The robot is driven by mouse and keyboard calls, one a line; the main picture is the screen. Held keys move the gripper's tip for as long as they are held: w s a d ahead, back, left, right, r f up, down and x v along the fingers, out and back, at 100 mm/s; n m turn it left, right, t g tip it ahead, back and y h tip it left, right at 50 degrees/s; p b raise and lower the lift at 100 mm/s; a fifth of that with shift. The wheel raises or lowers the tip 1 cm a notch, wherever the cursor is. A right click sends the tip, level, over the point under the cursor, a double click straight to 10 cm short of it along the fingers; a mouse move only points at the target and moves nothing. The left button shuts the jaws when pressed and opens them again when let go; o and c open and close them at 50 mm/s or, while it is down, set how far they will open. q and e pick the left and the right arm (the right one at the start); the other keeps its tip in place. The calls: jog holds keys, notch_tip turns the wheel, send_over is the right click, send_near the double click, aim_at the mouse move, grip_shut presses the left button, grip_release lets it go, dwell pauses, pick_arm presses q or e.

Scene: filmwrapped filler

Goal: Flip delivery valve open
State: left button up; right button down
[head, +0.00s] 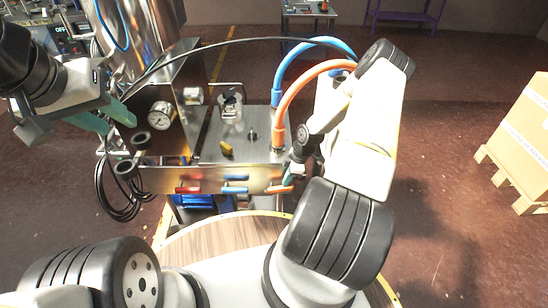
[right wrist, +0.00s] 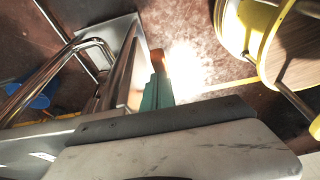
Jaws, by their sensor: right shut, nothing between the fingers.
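The filling machine's front panel (head: 215,180) carries several small lever handles in the head view. A red handle (head: 188,190) is at the left, blue handles (head: 235,190) are in the middle, and an orange-red handle (head: 277,190) is at the right end. I cannot tell by label which is the delivery valve. My right gripper (head: 289,179) is shut and empty beside the right-end handle, partly hidden by its arm. In the right wrist view its teal fingers (right wrist: 157,82) are together near an orange piece (right wrist: 157,60); contact is unclear. My left gripper (head: 106,120) is open at the machine's left side.
A pressure gauge (head: 160,115) and black knobs sit left on the machine. Blue (head: 315,46) and orange (head: 310,85) hoses arch above its right side. A round wooden table (head: 215,238) is in front. A carton (head: 525,120) stands on a pallet at right; floor between is clear.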

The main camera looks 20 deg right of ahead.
dwell(0.6)
jog(key=v, duration=0.7)
jog(key=shift+d+r, duration=0.2)
jog(key=shift+r, duration=0.1)
